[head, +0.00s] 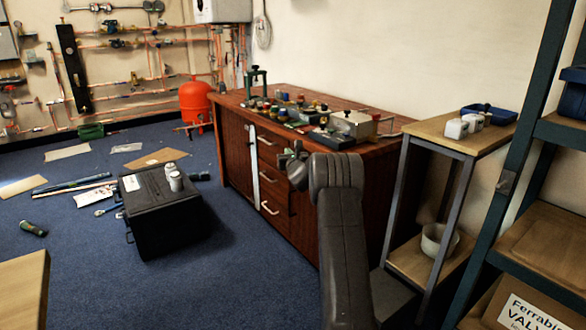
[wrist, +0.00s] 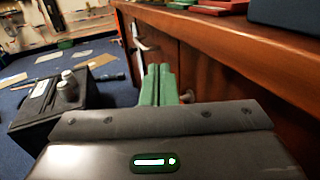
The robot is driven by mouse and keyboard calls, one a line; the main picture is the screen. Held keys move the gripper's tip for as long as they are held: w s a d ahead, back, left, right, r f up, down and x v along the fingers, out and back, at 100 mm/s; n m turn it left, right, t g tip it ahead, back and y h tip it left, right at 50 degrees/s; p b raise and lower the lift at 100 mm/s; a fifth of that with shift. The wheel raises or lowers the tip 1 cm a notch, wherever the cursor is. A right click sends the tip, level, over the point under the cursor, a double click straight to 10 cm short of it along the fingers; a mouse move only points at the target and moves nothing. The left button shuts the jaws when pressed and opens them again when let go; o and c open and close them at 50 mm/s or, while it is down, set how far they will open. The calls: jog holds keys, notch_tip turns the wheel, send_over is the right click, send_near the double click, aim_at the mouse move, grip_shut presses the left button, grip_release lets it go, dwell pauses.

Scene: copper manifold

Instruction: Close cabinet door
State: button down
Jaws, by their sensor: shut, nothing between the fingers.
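The reddish-brown wooden cabinet (head: 300,215) stands against the wall in the head view. Its door (head: 234,155) is the left front panel, with a pale vertical strip (head: 253,160) along its right side. I cannot tell whether the door is ajar or flush. My gripper (head: 297,163) is in front of the drawers, right of the door. In the wrist view my green gripper fingers (wrist: 159,84) are together and empty, pointing along the cabinet front (wrist: 215,72). A pale handle-like piece (wrist: 138,38) shows ahead of them. My arm hides part of the cabinet's right front.
A black case (head: 165,215) with cans on top stands on the blue floor left of the cabinet. Tools and boards lie beyond it. A red tank (head: 194,105) stands behind. A side table (head: 440,135) and a shelf rack (head: 520,150) are at right.

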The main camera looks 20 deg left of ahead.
jog(key=v, duration=0.8)
jog(key=shift+a, duration=0.1)
jog(key=p+x, duration=0.4)
jog(key=x, duration=0.9)
jog(key=shift+p, duration=0.35)
jog(key=shift+w, duration=0.15)
dwell(0.4)
